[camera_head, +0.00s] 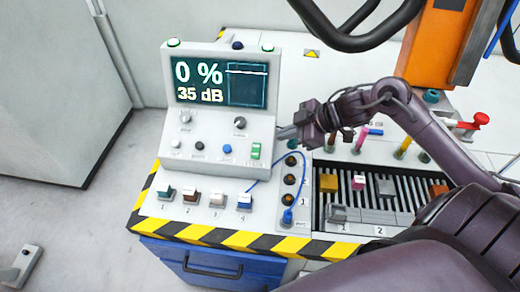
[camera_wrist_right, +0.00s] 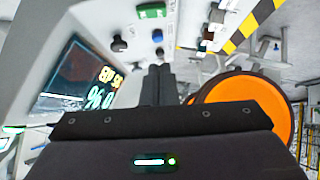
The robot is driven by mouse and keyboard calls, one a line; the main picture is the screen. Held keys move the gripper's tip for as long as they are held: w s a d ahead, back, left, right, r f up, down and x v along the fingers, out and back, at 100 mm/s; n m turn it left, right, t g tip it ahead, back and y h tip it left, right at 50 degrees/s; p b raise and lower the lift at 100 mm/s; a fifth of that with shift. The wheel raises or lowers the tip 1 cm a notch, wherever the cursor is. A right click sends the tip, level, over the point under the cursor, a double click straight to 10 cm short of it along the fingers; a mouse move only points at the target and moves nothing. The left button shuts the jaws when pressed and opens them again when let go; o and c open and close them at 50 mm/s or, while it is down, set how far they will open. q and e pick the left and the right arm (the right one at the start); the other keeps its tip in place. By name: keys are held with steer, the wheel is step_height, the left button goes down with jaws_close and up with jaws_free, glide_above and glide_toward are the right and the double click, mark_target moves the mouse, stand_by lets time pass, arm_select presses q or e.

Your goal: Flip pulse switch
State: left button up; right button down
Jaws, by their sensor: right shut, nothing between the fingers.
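The grey console (camera_head: 215,165) has a screen (camera_head: 221,82) reading 0 % and 35 dB. Its sloped panel carries a green rocker switch (camera_head: 256,151), a blue knob (camera_head: 227,149), a black dial (camera_head: 240,123) and a light knob (camera_head: 185,117). Labels are too small to read, so I cannot tell which control is the pulse switch. My right gripper (camera_head: 282,133) is shut and empty, just right of the panel and apart from the green switch. In the wrist view its fingers (camera_wrist_right: 159,72) point toward the panel, with the green switch (camera_wrist_right: 152,11) beyond them.
A slotted rack (camera_head: 365,198) with coloured pieces lies under my right arm. An orange column (camera_head: 436,45) stands behind.

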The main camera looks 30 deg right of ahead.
steer(key=p, duration=0.1)
glide_above(256, 151)
steer(key=s, duration=0.3)
steer(key=f, duration=0.6)
steer(key=shift+w+a+f, duration=0.15)
steer(key=shift+a+f, duration=0.1)
steer(key=shift+f, duration=0.15)
steer(key=f, duration=0.2)
steer(key=shift+w+d+f+p, duration=0.25)
steer(key=shift+f+p, duration=0.05)
steer(key=shift+p, duration=0.05)
steer(key=shift+w+d+f, duration=0.1)
steer(key=shift+f, duration=0.65)
